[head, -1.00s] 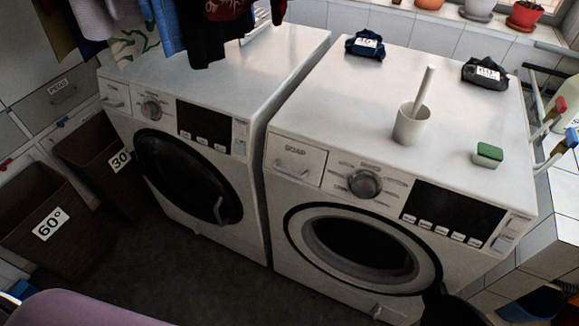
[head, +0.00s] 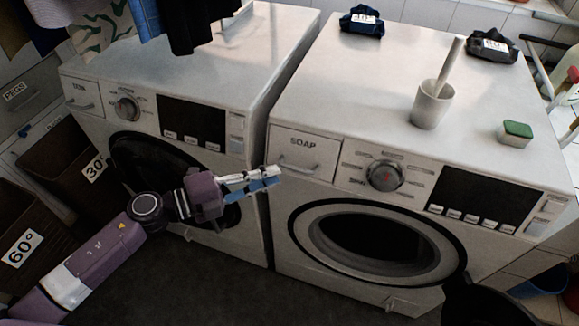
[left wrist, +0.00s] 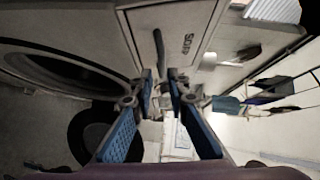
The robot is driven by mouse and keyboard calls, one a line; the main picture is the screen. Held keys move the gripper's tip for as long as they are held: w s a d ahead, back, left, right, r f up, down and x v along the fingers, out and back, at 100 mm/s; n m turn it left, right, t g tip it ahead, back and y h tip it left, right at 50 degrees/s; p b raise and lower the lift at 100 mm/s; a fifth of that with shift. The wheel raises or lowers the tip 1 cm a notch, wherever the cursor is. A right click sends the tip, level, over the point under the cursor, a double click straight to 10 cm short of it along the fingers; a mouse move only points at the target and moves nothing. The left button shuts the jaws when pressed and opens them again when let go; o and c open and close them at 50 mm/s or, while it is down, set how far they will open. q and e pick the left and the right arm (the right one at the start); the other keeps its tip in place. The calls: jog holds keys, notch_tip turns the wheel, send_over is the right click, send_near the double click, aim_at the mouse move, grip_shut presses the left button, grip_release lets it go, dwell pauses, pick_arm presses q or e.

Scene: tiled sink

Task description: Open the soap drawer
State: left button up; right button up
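The soap drawer (head: 305,145) is a white panel marked SOAP at the upper left of the right washing machine's front. It looks closed, flush with the front. Its bar handle (head: 294,165) runs across its lower part. In the left wrist view the drawer (left wrist: 192,22) appears rotated, with its handle (left wrist: 158,46) just beyond the fingertips. My left gripper (head: 278,176) is just left of the handle in the head view. My right gripper is not in view.
A round knob (head: 385,176) and a dark display panel (head: 481,199) sit right of the drawer. The round door (head: 375,242) is below. A white cup with a stick (head: 431,105) and a green sponge (head: 515,133) stand on top. Another washing machine (head: 188,62) stands left.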

aim_at(298, 169)
pick_arm(q)
jog(key=x, duration=0.2)
jog(key=p+x, duration=0.1)
jog(key=x, duration=0.3)
jog(key=shift+s+d+r+p, duration=0.15)
jog(key=shift+d+r+p, duration=0.1)
jog(key=shift+d+p, duration=0.1)
jog(key=shift+w+d+f, duration=0.15)
jog(key=shift+w+d, duration=0.15)
jog(key=shift+d, duration=0.25)
jog(key=shift+c, duration=0.6)
grip_shut()
jog(key=shift+s, duration=0.1)
